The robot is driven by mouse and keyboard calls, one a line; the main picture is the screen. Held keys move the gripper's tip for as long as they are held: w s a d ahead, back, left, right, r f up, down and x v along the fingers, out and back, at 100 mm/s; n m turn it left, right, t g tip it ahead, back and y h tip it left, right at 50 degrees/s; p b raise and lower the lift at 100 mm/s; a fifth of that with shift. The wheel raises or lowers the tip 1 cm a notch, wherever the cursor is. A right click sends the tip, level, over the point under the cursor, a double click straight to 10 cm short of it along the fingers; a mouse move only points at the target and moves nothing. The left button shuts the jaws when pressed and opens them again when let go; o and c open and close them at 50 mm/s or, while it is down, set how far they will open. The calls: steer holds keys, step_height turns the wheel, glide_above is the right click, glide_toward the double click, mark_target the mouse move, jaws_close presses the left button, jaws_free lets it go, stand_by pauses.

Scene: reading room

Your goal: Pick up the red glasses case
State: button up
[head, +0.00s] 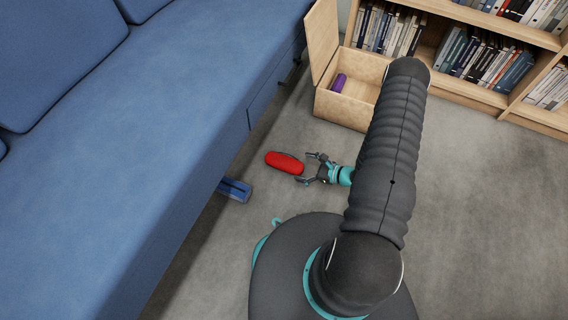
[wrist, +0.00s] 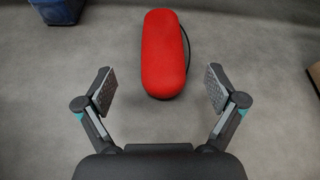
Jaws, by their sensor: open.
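The red glasses case (head: 285,162) lies on the grey carpet between the blue sofa and my arm. In the wrist view the red case (wrist: 163,55) lies lengthwise ahead of my gripper, with a dark thin loop along its right side. My gripper (head: 308,169) is open and low near the floor, just right of the case's right end. In the wrist view its two fingers (wrist: 160,90) stand wide apart, one on each side of the case's near end. No finger appears to touch the case.
A blue sofa (head: 110,130) runs along the left, with a blue object (head: 234,189) at its foot. An open wooden box (head: 345,108) holding a purple item (head: 339,83) stands behind. Bookshelves (head: 480,55) line the back right. Carpet at right is clear.

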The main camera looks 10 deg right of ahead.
mark_target(289, 163)
steer(key=b+x, duration=0.1)
steer(key=x, duration=0.8)
steer(key=shift+w+d, duration=0.1)
steer(key=c, duration=1.3)
